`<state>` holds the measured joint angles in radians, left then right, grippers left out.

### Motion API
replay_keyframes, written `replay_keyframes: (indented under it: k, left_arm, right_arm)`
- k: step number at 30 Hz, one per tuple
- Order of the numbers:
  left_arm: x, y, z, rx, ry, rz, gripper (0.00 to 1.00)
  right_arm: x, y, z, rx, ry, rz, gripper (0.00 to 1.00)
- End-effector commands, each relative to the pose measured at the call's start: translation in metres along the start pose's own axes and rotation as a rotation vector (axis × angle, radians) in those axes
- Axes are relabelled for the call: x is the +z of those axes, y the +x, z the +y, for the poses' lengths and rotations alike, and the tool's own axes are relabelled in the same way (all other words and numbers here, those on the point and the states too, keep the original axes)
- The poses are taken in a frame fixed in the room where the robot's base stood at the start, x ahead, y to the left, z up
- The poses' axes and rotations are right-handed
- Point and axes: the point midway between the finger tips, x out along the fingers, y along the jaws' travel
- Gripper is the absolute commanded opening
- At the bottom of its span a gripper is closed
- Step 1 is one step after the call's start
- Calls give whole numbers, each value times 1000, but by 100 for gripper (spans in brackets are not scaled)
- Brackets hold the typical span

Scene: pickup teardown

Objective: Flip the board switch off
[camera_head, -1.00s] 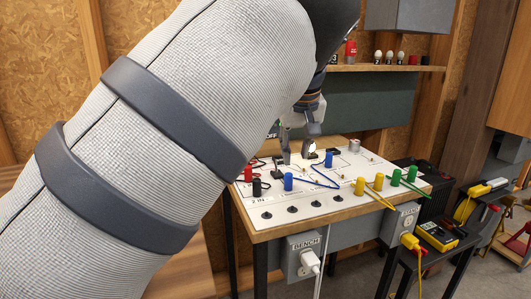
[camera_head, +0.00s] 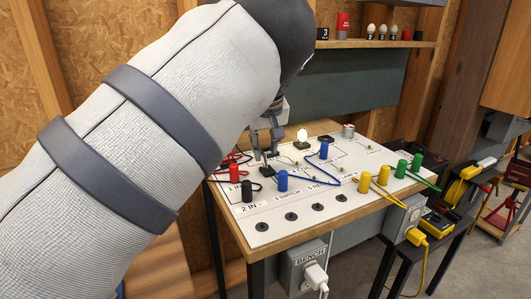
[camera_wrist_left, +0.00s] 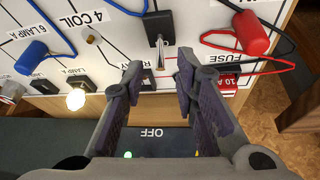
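The board switch (camera_head: 267,170) is on the white circuit board (camera_head: 335,205), with a black base and a metal lever. In the left wrist view the switch base (camera_wrist_left: 158,25) is at the top centre, its lever (camera_wrist_left: 160,56) pointing down the picture. My left gripper (camera_head: 266,154) is over the switch in the head view. In the left wrist view my left gripper (camera_wrist_left: 159,72) is open and empty, its fingertips apart on either side of the lever's end. I cannot tell whether either finger touches it. My right gripper is not in view.
A glowing bulb (camera_head: 302,136) stands on the board near my left gripper. Red (camera_head: 234,172), blue (camera_head: 282,181), yellow (camera_head: 363,181) and green (camera_head: 402,168) plugs with wires crowd the board. A shelf (camera_head: 375,44) with bulbs is behind.

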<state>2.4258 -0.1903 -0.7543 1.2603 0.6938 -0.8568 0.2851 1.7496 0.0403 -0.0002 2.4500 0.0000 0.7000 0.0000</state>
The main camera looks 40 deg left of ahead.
Motion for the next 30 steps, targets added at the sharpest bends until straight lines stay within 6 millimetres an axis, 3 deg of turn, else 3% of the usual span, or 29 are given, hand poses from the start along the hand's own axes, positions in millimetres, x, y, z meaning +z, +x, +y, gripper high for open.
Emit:
replay_keyframes:
  k: [4,13,14,17,18,24,30]
  left_arm:
    - [0,21,0,-1,1,0,27]
    - [-1,24,0,2,-1,2,27]
    - [-1,24,0,2,-1,2,25]
    - [-1,24,0,2,-1,2,2]
    - [-1,24,0,2,-1,2,0]
    - [0,23,0,1,1,9,0]
    - [6,13,2,-18,21,162,0]
  right_arm:
    - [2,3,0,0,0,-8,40]
    - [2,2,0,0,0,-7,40]
    - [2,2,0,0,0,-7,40]
    - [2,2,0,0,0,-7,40]
    - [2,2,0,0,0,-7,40]
    - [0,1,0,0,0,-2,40]
    - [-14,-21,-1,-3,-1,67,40]
